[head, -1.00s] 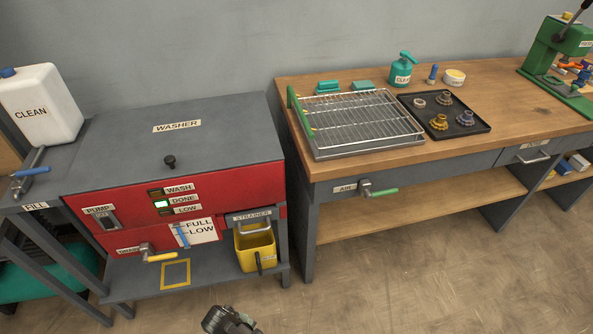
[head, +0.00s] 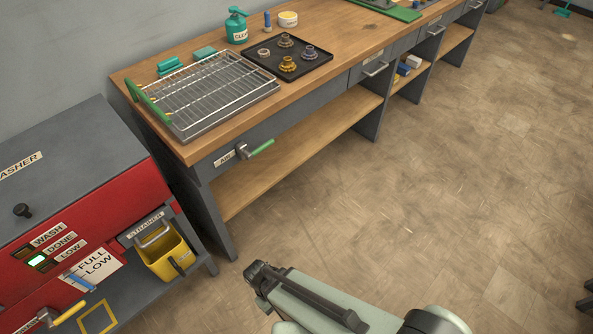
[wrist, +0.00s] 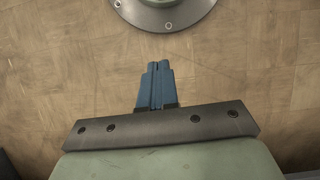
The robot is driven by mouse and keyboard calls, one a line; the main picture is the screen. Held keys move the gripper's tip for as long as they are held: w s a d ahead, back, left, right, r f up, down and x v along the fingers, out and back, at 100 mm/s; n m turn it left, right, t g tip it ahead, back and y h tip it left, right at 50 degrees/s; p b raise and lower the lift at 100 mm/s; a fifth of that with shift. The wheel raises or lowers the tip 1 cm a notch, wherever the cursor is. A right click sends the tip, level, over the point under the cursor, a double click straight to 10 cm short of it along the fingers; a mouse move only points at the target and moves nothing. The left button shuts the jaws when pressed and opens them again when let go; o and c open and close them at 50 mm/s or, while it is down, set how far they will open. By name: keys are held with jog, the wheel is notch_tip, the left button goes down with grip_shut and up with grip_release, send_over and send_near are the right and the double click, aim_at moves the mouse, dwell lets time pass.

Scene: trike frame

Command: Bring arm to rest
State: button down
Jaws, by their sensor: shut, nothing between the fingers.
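My gripper shows in the wrist view (wrist: 158,86) as two blue fingers pressed together, with nothing between them. It points over bare brown floor, with a round grey metal flange (wrist: 166,12) at the top of that view. In the head view my arm is folded low at the bottom centre, in front of the workbench and apart from it. The fingers themselves cannot be made out in the head view.
The red washer (head: 110,225) stands at left with its DONE light lit and a yellow strainer bucket (head: 165,258) beside it. The wooden workbench (head: 225,135) carries a wire rack (head: 215,90) and a black tray (head: 262,63) of parts. Open floor (head: 450,180) lies to the right.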

jog(key=d+f+m+g+y, duration=0.1)
jog(key=d+m, duration=0.3)
jog(key=d, duration=0.7)
jog(key=s+d+f+m+g+y, duration=0.1)
jog(key=d+m, duration=0.4)
jog(key=d, duration=0.6)
jog(key=shift+d+f+g+y, duration=0.35)
jog(key=shift+f+g+y, duration=0.05)
jog(key=shift+g+y, duration=0.4)
